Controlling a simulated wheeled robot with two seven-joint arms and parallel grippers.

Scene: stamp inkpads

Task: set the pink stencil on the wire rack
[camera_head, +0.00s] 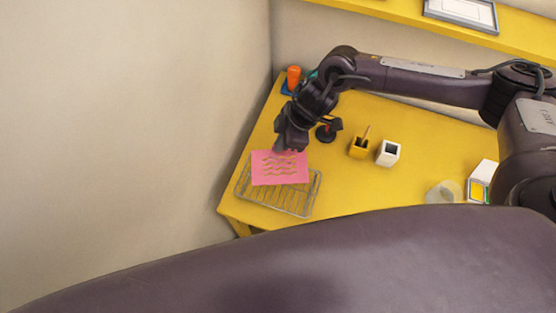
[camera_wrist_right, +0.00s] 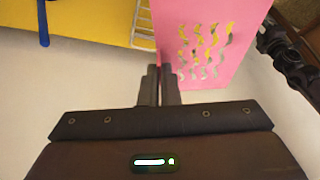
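The pink stencil (camera_head: 280,178) is a flat sheet with rows of wavy cut-outs. In the head view it overlaps the back part of the wire rack (camera_head: 291,204), a metal grid at the table's left end. My right gripper (camera_head: 288,150) is at the stencil's far edge. In the right wrist view its fingers (camera_wrist_right: 161,88) are closed on the edge of the stencil (camera_wrist_right: 243,25). Part of the rack (camera_wrist_right: 143,22) shows beside the sheet there. I cannot tell whether the stencil touches the rack. My left gripper is not in view.
The yellow table (camera_head: 340,178) also bears an orange-handled stamp (camera_head: 293,76), a dark round-based object (camera_head: 325,133), a yellow holder (camera_head: 358,148) and a white holder (camera_head: 388,153). A wall stands left. The middle front of the table is clear.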

